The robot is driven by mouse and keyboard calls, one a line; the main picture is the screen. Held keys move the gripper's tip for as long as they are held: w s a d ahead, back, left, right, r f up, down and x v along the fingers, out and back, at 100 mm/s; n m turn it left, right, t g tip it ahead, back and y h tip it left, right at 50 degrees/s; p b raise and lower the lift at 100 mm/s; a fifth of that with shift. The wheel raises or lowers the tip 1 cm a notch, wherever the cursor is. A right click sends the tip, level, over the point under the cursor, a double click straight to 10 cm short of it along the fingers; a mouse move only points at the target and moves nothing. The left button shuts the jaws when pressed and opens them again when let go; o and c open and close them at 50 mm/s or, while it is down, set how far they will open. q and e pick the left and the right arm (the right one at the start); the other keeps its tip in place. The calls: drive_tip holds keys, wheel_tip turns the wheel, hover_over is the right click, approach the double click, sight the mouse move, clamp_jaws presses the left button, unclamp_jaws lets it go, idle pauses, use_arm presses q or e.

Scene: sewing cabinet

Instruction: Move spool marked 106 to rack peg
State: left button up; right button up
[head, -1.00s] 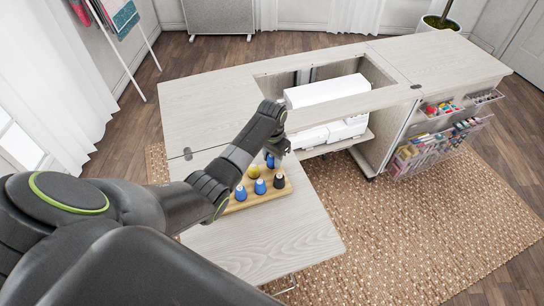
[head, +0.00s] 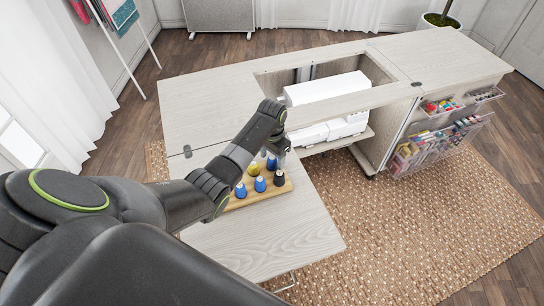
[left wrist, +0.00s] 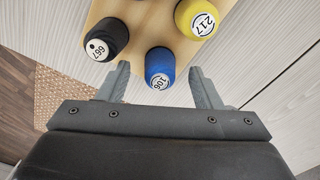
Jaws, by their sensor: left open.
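The blue spool marked 106 (left wrist: 158,68) stands on the wooden rack (left wrist: 138,44) in the left wrist view. My left gripper (left wrist: 160,72) is open, with one finger on each side of that spool; I cannot tell whether they touch it. In the head view, the blue spool (head: 271,163) under my left gripper appears to be this one, partly hidden by the arm. The rack (head: 240,203) shows there on the low front leaf. My right gripper is not in view.
A black spool marked 667 (left wrist: 104,40) and a yellow one marked 217 (left wrist: 196,18) stand close by on the rack. Two more blue spools (head: 241,190) (head: 260,184) are nearby. A white sewing machine (head: 326,89) sits behind.

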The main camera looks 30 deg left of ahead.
use_arm(q)
drive_tip(key=shift+r, duration=0.1)
wheel_tip(320, 180, up, 17)
drive_tip(key=p, duration=0.4)
drive_tip(key=shift+r, duration=0.15)
idle(0.5)
